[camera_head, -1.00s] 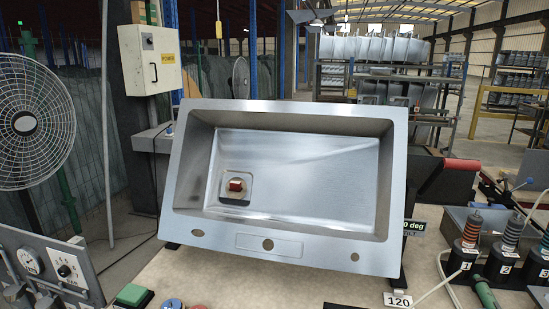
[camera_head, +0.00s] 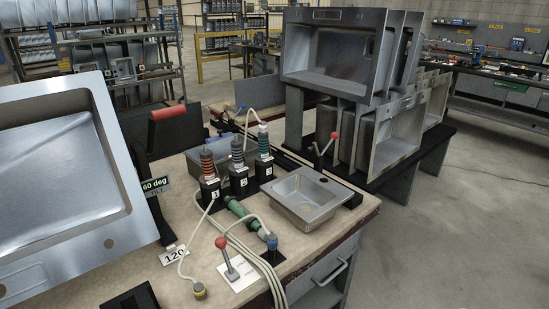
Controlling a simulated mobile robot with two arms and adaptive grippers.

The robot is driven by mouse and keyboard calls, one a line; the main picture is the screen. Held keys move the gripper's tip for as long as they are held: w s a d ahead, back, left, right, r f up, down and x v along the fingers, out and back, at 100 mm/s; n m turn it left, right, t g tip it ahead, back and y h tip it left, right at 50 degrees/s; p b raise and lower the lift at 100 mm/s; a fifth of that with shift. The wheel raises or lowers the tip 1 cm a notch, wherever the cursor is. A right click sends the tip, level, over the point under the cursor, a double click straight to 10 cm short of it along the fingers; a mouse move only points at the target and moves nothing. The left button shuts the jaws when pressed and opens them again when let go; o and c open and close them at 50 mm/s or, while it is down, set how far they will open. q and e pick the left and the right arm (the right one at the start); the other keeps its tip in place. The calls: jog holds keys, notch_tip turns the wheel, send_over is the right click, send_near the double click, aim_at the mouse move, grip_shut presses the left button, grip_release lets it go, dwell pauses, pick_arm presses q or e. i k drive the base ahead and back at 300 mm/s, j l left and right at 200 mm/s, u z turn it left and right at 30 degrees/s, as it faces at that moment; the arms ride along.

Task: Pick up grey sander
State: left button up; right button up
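Several upright tools with ringed grips stand in black numbered holders on the workbench. The one with dull grey rings (camera_head: 237,151) is in the middle and looks like the grey sander. One with orange rings (camera_head: 208,163) stands to its left and one with teal-green rings (camera_head: 263,139) to its right. A pale cable rises from the tools. Neither of my grippers is in view.
The workbench (camera_head: 190,232) also carries a large tilted steel sink (camera_head: 60,185) at left, a small steel basin (camera_head: 305,195), a green cylindrical tool (camera_head: 240,212) and a red-knobbed lever (camera_head: 227,262). Racked sinks (camera_head: 335,52) stand behind. Floor at right is clear.

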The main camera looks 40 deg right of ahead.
aim_at(238, 168)
jog(key=i+l+z, duration=0.1)
jog(key=z, duration=0.85)
jog(key=i+j+u, duration=0.15)
jog(key=u, duration=0.85)
jog(key=l+u, duration=0.2)
